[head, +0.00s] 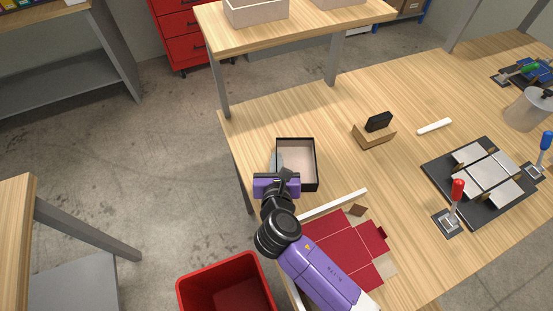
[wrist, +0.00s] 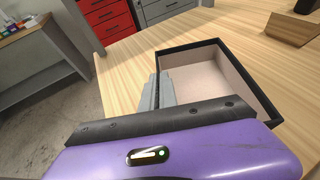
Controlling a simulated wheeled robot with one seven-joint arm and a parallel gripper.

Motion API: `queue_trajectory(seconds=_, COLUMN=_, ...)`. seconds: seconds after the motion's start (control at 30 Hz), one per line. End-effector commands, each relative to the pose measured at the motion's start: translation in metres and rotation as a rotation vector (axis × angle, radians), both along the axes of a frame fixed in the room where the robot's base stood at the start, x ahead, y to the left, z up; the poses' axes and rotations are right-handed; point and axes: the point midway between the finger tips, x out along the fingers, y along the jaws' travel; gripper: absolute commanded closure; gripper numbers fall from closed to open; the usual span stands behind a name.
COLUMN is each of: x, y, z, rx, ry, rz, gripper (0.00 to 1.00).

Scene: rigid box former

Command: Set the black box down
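The black box (head: 314,172) is an open-topped tray with black walls and a pale inside, at the table's left edge in the head view. It also shows in the wrist view (wrist: 246,75). My gripper (head: 277,163) is at its left wall. In the wrist view, my grey fingertips (wrist: 157,93) lie on either side of that wall, one outside and one inside, pinching it. The box looks upright and roughly level, with nothing in it. I cannot tell whether its underside touches the wooden table (head: 250,122).
A red flat box blank (head: 345,245) lies near my arm, with a white strip (head: 335,204) beside it. A wooden holder with a black block (head: 375,133) stands right of the box. A black forming fixture (head: 482,180) is farther right. A red bin (head: 228,288) is on the floor.

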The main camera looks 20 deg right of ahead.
Motion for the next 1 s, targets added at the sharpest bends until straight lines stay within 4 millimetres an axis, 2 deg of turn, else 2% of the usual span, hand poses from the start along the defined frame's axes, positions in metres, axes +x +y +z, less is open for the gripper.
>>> queue_trajectory(seconds=0.03, x=0.000, y=0.000, z=-0.001, rx=0.000, ry=0.000, rz=0.000, gripper=0.93)
queue_trajectory(seconds=0.13, x=0.000, y=0.000, z=-0.001, rx=0.000, ry=0.000, rz=0.000, gripper=0.75)
queue_trajectory(seconds=0.53, x=-0.002, y=0.001, z=0.003, rx=-0.001, ry=0.000, rz=0.000, gripper=0.75)
queue_trajectory(seconds=0.67, x=-0.017, y=0.007, z=0.009, rx=-0.001, ry=0.000, rz=0.003, gripper=0.75)
queue_trajectory(seconds=1.0, x=-0.075, y=0.032, z=0.035, rx=0.000, ry=0.000, rz=0.003, gripper=0.75)
